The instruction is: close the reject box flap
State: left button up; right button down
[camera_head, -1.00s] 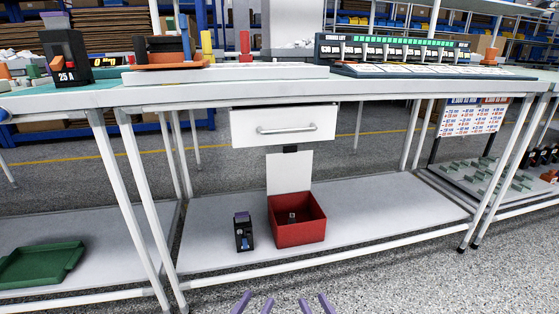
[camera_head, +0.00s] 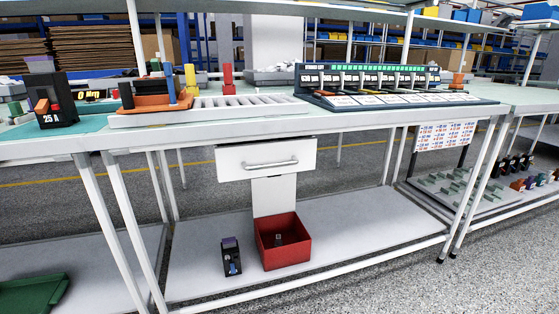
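The red reject box (camera_head: 286,257) stands on the lower shelf under the middle table. Its white flap (camera_head: 274,197) stands upright at the back of the box, so the box is open. The flap's top reaches up to the drawer above and may be partly hidden behind it. A small dark object with a grey top (camera_head: 278,239) is inside the box. Neither of my grippers is in view.
A black breaker with a purple top (camera_head: 231,258) stands just left of the box. A white drawer (camera_head: 266,157) with a handle hangs above, shut. Table legs flank the shelf. The shelf right of the box (camera_head: 365,230) is clear.

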aim_at(274, 194)
jog(key=i+l+u, duration=0.1)
jog(key=l+u, duration=0.15)
jog(key=u, duration=0.15)
jog(key=i+l+u, duration=0.1)
jog(key=l+u, duration=0.15)
jog(key=u, duration=0.15)
jog(key=l+u, duration=0.4)
jog(key=i+j, duration=0.05)
jog(key=j, duration=0.05)
